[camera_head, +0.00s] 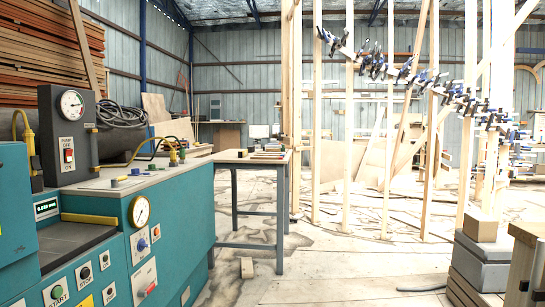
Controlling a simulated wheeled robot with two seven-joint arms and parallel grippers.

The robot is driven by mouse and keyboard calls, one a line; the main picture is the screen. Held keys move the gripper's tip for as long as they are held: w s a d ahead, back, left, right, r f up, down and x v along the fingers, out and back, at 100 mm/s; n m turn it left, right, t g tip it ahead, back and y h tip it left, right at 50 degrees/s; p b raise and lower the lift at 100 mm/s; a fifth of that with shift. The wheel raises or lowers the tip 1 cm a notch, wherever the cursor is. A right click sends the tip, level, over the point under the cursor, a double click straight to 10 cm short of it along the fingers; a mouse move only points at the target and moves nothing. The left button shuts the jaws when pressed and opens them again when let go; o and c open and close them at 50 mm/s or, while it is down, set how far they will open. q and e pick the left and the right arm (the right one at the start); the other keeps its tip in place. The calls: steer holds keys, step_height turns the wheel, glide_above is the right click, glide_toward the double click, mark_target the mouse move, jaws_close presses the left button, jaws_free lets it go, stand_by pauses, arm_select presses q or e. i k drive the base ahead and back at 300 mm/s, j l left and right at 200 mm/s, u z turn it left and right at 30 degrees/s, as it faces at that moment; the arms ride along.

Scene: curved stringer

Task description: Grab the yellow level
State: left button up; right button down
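I cannot pick out the yellow level with certainty. Several small items (268,154), some yellowish, lie on the dark-legged worktable (228,157) in the middle distance, too small to tell apart. Neither of my grippers is in view.
A teal machine (175,215) with gauges and buttons fills the left foreground. Wooden posts (386,150) carry a curved row of clamps (405,75) at right. Boxes (485,250) and a wooden bench (525,265) stand at front right.

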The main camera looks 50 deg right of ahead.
mark_target(242, 153)
steer(key=z, duration=1.7)
steer(key=i+z, duration=0.2)
steer(key=i, duration=3.5)
steer(key=l, duration=0.1)
